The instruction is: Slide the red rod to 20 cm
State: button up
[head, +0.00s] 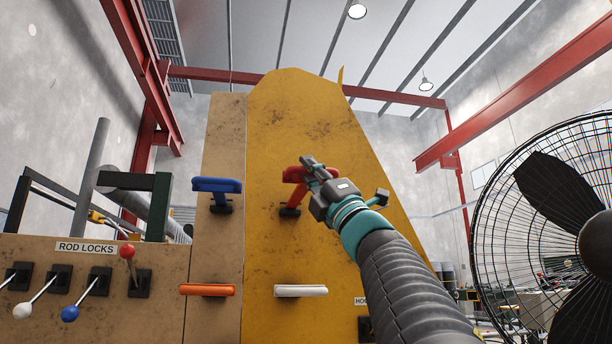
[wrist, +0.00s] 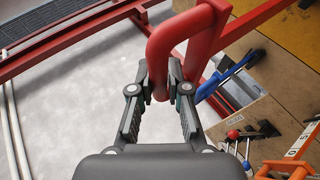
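The red rod's bent handle (head: 292,176) stands out from the yellow panel, right of the blue handle. In the wrist view the red handle (wrist: 165,45) curves down between my fingers. The red-knobbed lock lever (head: 127,251) points up, while the white (head: 22,311) and blue (head: 69,313) levers point down. I see no readable scale beside the red rod.
A blue handle (head: 217,185), an orange handle (head: 207,290) and a white handle (head: 300,291) are on the panels. A large caged fan (head: 545,230) stands at the right. A numbered strip (wrist: 300,143) shows at the wrist view's lower right.

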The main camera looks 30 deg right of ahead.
jog(key=shift+o, duration=0.5)
jog(key=shift+f, duration=0.1)
jog(key=v, duration=1.1)
jog(key=shift+s+f, duration=0.25)
jog(key=shift+s, duration=0.1)
jog(key=shift+d, duration=0.1)
